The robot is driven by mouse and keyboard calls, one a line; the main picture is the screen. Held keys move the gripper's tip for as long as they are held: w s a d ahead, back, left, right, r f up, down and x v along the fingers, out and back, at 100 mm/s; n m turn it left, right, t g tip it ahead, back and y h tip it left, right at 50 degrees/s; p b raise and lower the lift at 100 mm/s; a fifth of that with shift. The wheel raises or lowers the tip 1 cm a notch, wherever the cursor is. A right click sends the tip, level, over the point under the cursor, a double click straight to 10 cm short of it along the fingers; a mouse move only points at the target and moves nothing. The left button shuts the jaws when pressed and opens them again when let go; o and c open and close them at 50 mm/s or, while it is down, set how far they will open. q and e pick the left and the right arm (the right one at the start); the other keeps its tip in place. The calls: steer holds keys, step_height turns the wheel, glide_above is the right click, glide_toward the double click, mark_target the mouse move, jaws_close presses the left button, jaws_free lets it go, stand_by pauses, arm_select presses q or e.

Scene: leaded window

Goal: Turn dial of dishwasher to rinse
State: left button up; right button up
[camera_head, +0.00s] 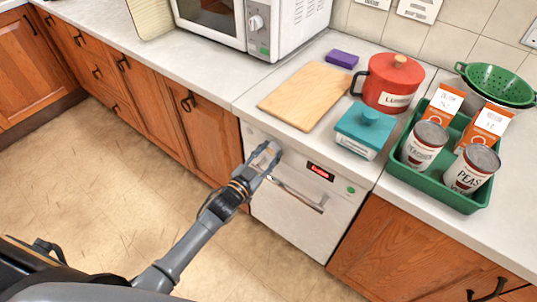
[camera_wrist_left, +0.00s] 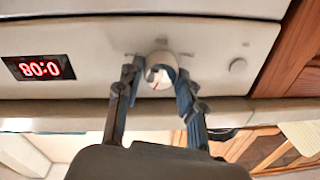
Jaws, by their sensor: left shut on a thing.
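The white dishwasher (camera_head: 300,222) stands under the counter in the head view, with a red lit display (camera_head: 321,171) and a bar handle (camera_head: 300,194). My left gripper (camera_head: 270,150) reaches the upper left of its front panel and hides the dial there. In the left wrist view the dial (camera_wrist_left: 161,72) is a round whitish knob with a dark red mark on its face. My left gripper (camera_wrist_left: 158,85) is shut on it, one finger on each side. The display (camera_wrist_left: 40,68) shows digits upside down in that view. The dial's label markings are too blurred to read. My right gripper is not in view.
The counter above holds a wooden board (camera_head: 305,95), a teal container (camera_head: 365,130), a red pot (camera_head: 395,85) and a green tray (camera_head: 440,190) with cans and cartons. Floor (camera_head: 100,190) at left is clear.

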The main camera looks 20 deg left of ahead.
arm_select(q)
steer(key=m+b, duration=0.1)
steer(key=m, duration=0.5)
steer(key=shift+f+b, duration=0.1)
steer(key=shift+b, duration=0.2)
steer(key=shift+m, duration=0.4)
steer(key=o, duration=1.2)
steer(key=shift+s, duration=0.1)
steer(key=v, duration=1.2)
steer(key=shift+a+f, duration=0.1)
